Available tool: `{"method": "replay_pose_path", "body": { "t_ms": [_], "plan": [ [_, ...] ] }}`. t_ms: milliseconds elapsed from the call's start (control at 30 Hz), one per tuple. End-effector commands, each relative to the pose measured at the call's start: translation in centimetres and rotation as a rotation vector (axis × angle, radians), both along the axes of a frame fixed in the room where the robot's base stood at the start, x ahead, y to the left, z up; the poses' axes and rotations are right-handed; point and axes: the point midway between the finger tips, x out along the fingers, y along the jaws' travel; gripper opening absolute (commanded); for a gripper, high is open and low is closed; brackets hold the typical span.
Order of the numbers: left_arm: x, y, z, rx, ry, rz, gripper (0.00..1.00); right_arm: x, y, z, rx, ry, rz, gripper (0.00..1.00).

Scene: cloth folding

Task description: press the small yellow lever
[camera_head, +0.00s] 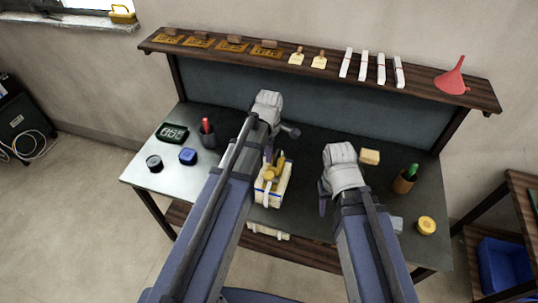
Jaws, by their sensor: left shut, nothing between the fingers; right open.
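A cream and yellow device (271,190) stands near the front middle of the dark table. A small yellow lever (279,162) shows on its upper part. My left gripper (268,156) is shut and empty, right by the lever at its left in the picture; whether they touch I cannot tell. My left arm covers part of the device's left side. My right gripper (323,204) is open, with nothing seen in it, to the right of the device; its fingers are mostly hidden by its wrist.
A shelf (430,93) with several items runs behind.

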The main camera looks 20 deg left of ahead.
Motion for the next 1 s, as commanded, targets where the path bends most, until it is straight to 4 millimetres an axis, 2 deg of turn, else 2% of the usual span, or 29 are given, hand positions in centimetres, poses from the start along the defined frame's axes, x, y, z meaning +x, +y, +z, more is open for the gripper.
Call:
{"method": "replay_pose_path", "body": {
  "t_ms": [33, 500, 667, 1000],
  "plan": [
    [0.0, 0.0, -1.5, 0.000, 0.000, 0.000, 0.00, 0.0, 0.0, -1.5, 0.000, 0.000, 0.001, 0.50],
    [0.0, 0.0, -7.7, 0.000, 0.000, 0.000, 0.00, 0.0, 0.0, -7.7, -0.002, 0.001, 0.014, 0.50],
    [0.0, 0.0, -8.3, 0.000, 0.000, 0.000, 0.00, 0.0, 0.0, -8.3, -0.002, 0.001, 0.014, 0.50],
    [0.0, 0.0, -8.2, 0.000, -0.001, 0.000, 0.00, 0.0, 0.0, -8.2, -0.002, 0.001, 0.014, 0.50]
  ]
}}
